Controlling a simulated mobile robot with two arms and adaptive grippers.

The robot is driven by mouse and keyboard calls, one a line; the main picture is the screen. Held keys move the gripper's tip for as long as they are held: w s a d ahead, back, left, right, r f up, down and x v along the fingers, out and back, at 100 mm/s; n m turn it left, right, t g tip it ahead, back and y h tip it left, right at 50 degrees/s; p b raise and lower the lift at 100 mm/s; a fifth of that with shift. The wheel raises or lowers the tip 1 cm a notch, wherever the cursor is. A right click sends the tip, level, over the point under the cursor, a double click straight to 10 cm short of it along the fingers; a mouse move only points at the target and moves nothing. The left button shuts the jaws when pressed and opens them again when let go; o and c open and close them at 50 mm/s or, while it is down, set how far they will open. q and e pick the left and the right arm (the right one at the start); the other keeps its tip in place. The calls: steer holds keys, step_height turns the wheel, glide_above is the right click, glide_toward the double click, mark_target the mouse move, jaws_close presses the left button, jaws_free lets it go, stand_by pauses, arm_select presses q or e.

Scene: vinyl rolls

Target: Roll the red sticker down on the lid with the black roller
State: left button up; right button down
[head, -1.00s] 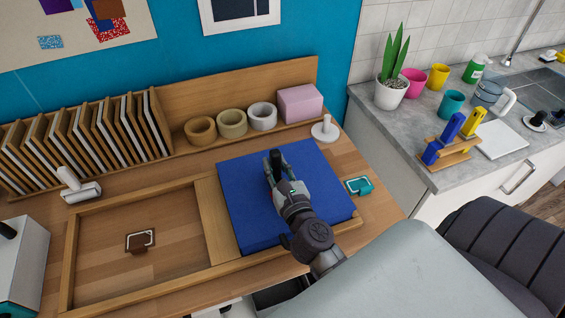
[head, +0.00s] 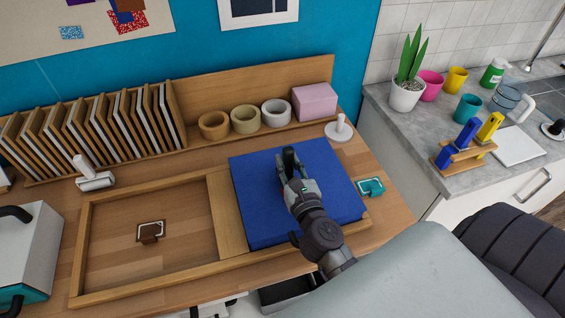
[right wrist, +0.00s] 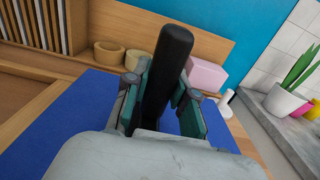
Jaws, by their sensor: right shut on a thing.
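My right gripper (head: 292,177) is over the blue slab (head: 258,215) and shut on a black upright handle (head: 290,158). The handle also shows in the right wrist view (right wrist: 167,65), standing between the teal-sided fingers (right wrist: 160,100). I take it for the black roller's handle; its lower end is hidden by the gripper. I cannot tell whether it touches the slab. My left gripper is not in view.
A wooden frame (head: 82,250) left of the slab holds a small brown item (head: 150,238). A white-handled roller (head: 96,181), tape rolls (head: 245,119), a pink block (head: 315,102) and a white knobbed disc (head: 338,132) stand behind. A teal item (head: 371,187) lies right; a white box (head: 38,240) stands left.

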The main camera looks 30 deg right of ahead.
steer(key=shift+s+d, duration=0.2)
steer(key=shift+d, duration=0.65)
steer(key=shift+s+d, duration=0.2)
steer(key=shift+d, duration=0.6)
steer(key=shift+s+d, duration=0.2)
steer(key=shift+d, duration=0.65)
steer(key=shift+a, duration=0.1)
steer(key=shift+w+a+p, duration=0.2)
steer(key=shift+a, duration=0.6)
steer(key=shift+w+a+p, duration=0.15)
steer(key=shift+w+a, duration=0.05)
steer(key=shift+a, duration=0.6)
step_height(320, 180, up, 8)
steer(key=p, duration=0.8)
